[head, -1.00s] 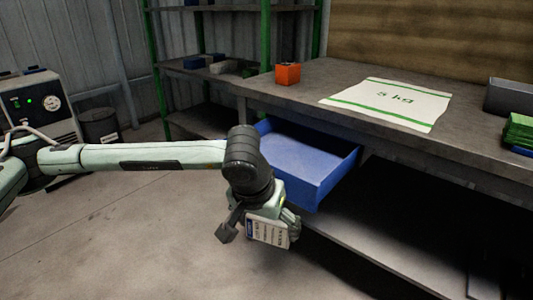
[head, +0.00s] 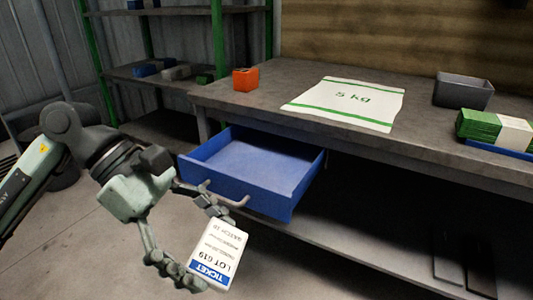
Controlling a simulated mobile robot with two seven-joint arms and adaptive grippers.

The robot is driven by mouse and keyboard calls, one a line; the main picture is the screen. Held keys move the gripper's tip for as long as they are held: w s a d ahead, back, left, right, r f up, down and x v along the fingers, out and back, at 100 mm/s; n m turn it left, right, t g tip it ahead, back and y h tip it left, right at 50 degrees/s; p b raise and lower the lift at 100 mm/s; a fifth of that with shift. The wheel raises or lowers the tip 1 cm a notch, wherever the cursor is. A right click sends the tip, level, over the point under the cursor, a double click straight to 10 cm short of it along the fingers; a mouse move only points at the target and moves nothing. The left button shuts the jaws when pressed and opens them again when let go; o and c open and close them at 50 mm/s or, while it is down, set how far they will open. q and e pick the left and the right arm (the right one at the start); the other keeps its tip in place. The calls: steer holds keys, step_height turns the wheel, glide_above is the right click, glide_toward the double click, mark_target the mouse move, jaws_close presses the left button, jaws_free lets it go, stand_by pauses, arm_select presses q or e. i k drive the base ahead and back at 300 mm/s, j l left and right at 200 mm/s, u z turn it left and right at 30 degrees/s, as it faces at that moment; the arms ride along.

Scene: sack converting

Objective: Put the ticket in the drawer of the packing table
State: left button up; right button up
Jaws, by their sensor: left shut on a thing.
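The ticket (head: 220,252) is a white card with a blue band reading TICKET and the words LOT 619. My left gripper (head: 208,243) is shut on it and holds it tilted, its print upside down in the head view, in front of and below the drawer. The blue drawer (head: 240,197) hangs open under the packing table (head: 235,102), and its visible inside is empty. A grey handle is on its front. The gripper and ticket are outside the drawer, left of its front's middle. My right gripper is not in view.
On the tabletop are an orange box (head: 245,79), a flat 5 kg sack (head: 345,104), a grey bin (head: 463,91) and green and white packs (head: 493,127) on a blue tray. A lower shelf (head: 340,246) runs under the table. Shelving with small boxes stands behind at left.

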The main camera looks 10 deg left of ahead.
mark_target(264, 174)
steer(key=i, duration=0.85)
